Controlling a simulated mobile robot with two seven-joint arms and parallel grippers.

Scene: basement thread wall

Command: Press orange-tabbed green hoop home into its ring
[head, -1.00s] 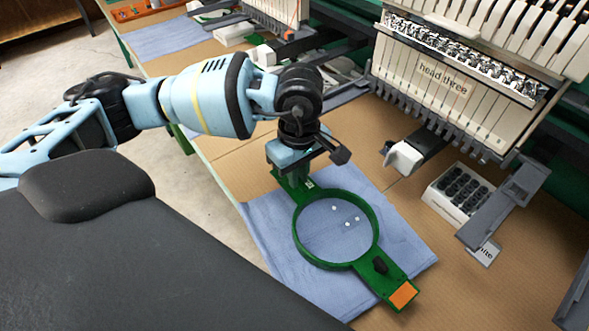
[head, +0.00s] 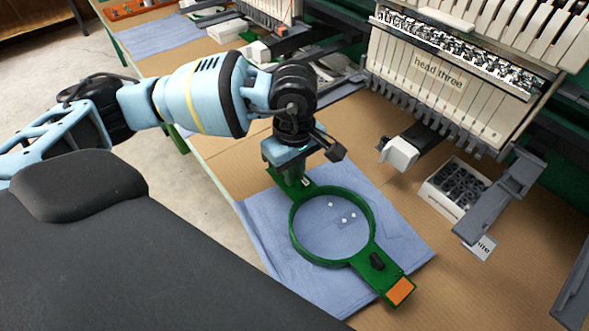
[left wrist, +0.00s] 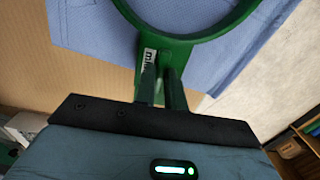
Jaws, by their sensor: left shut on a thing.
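The green hoop with the orange tab (head: 400,290) lies over a blue cloth (head: 262,235) on the table. Its round frame (head: 373,222) encloses blue fabric with several small white marks. A dark knob (head: 377,261) sits between the frame and the orange tab. My left gripper (head: 297,178) is shut on the hoop's far arm, opposite the orange tab. In the left wrist view the two dark fingers (left wrist: 161,88) hold the green arm beside a small white label (left wrist: 149,58). I cannot make out a separate ring under the hoop. My right gripper is not in view.
The embroidery machine labelled "head three" (head: 437,72) stands at the back right. A white box of dark bobbins (head: 455,187) and a grey bracket (head: 500,196) are right of the cloth. Bare brown tabletop (head: 410,205) lies between them.

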